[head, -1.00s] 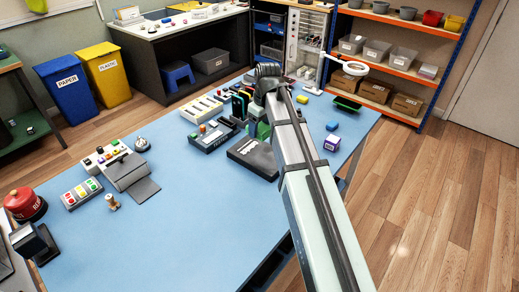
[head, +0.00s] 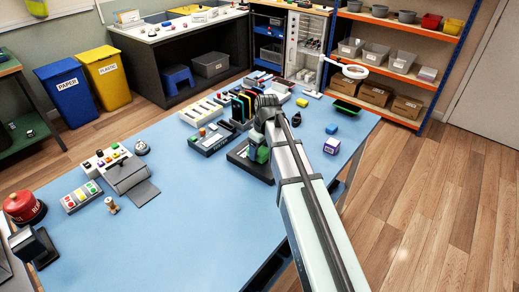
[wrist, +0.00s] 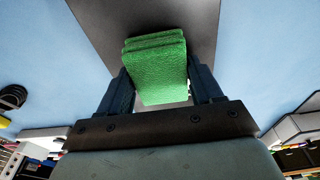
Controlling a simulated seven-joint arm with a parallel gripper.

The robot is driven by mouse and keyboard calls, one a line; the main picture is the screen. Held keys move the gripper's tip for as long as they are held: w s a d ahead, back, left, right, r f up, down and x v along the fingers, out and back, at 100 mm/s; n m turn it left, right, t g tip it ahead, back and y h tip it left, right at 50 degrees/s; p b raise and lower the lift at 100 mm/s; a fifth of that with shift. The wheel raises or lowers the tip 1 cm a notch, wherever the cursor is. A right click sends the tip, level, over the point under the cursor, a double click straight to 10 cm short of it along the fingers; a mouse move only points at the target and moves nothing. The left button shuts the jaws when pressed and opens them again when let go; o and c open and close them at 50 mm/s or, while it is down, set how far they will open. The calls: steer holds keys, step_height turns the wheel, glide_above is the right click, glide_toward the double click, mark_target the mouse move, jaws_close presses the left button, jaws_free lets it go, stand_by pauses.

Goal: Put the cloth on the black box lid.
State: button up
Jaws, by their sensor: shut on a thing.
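The folded green cloth (wrist: 156,65) is between the two dark fingers of my gripper (wrist: 160,88) in the wrist view. Its layers stick out past the fingers. The dark box lid (wrist: 180,15) lies beneath it on the blue table. In the head view the green of the cloth (head: 262,154) shows at the end of my arm, over the lid (head: 240,158). My arm hides the lid's right part, and the fingertips are hidden there. I cannot tell whether the cloth touches the lid.
A tray (head: 207,138) with small items and a rack of upright coloured slabs (head: 243,104) stand close behind the lid. A blue block (head: 332,128) and a purple-and-white box (head: 331,146) lie right of my arm. The table's front middle is clear.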

mark_target(263, 151)
steer(key=shift+f, duration=0.15)
steer(key=o, duration=1)
steer(key=shift+o, duration=0.2)
step_height(263, 151, up, 12)
steer(key=s+d, duration=0.1)
steer(key=shift+s+d, duration=0.15)
